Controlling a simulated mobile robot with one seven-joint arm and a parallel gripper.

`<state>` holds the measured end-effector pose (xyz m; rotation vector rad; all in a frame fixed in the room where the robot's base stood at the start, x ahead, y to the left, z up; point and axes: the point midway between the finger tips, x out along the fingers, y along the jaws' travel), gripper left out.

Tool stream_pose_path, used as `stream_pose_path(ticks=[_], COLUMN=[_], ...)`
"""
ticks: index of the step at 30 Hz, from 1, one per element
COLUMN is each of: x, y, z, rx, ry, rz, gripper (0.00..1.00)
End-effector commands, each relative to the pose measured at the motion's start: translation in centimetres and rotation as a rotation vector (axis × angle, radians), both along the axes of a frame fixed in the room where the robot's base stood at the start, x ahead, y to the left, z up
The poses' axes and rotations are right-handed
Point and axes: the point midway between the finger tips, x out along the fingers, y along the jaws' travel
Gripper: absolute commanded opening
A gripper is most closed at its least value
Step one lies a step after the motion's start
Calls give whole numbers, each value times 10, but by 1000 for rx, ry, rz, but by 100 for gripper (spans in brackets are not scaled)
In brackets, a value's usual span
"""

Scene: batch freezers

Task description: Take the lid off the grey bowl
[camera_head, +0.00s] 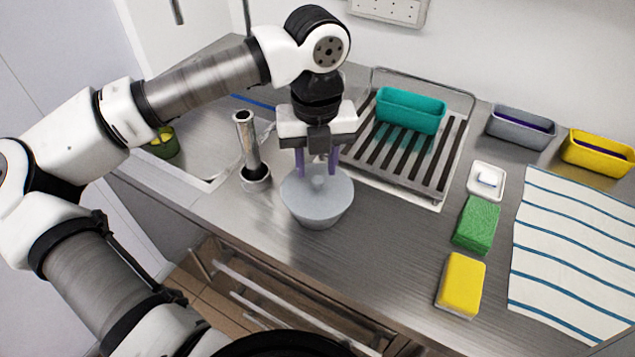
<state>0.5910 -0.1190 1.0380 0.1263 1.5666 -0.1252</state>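The grey bowl (318,215) stands on the steel counter near its front edge. Its grey lid (331,200) sits on top, with a small round knob (319,182) in the middle. My gripper (317,172) points down over the lid. Its two purple fingers are apart, one on each side above the knob. The fingertips are close to the lid; I cannot tell whether they touch it. Nothing is held between them.
A metal tap (249,150) stands close left of the bowl, beside the sink. Behind is a drying rack (437,165) with a teal container (410,111). A green sponge (477,224), yellow sponge (461,285) and striped towel (570,250) lie right. Counter between bowl and sponges is clear.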

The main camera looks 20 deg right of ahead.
Motion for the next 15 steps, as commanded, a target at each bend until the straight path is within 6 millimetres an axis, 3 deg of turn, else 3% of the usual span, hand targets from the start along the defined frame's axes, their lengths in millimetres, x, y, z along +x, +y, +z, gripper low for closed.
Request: stream_pose_path(ticks=[7,15], x=[0,0], y=[-2,-2], z=[-30,-35], rx=[-2,-1], ry=[2,0], rz=[-1,0], gripper=[36,36])
